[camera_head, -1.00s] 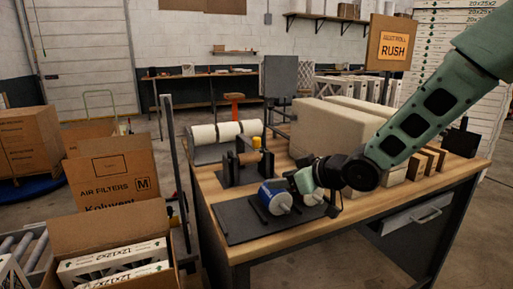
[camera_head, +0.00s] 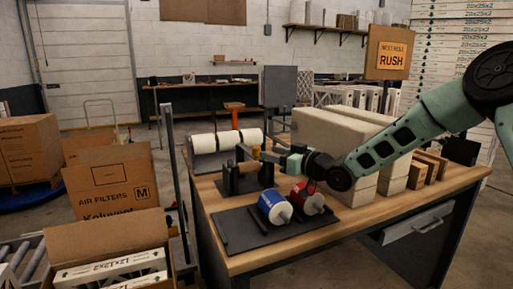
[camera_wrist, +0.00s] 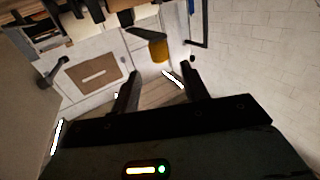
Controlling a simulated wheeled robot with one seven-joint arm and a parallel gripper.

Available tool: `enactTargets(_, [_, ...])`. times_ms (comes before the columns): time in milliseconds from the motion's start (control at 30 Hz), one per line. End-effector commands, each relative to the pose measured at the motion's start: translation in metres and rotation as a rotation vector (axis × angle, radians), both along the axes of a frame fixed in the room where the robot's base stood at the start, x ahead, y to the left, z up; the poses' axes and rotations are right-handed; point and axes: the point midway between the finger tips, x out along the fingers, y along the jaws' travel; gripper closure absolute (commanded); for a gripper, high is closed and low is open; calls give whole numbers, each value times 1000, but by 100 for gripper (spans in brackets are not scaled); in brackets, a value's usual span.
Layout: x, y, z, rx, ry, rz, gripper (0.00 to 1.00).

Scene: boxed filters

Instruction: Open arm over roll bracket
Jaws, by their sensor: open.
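The roll bracket (camera_head: 228,179) is a dark stand on the workbench, left of centre, with a brown roll or core (camera_head: 247,167) across it. I cannot tell whether a finger touches the bracket.
A blue roll (camera_head: 271,206) and a red roll (camera_head: 309,199) lie on a dark plate (camera_head: 240,229) in front of the bracket. Large beige blocks (camera_head: 340,140) stand close to my arm on the right.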

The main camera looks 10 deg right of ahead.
Motion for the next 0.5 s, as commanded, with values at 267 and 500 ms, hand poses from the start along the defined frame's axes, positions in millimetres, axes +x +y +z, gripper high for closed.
enactTargets(267, [37,34,1,1,1,1,55])
enactTargets(500, [51,46,0,0,1,0,55])
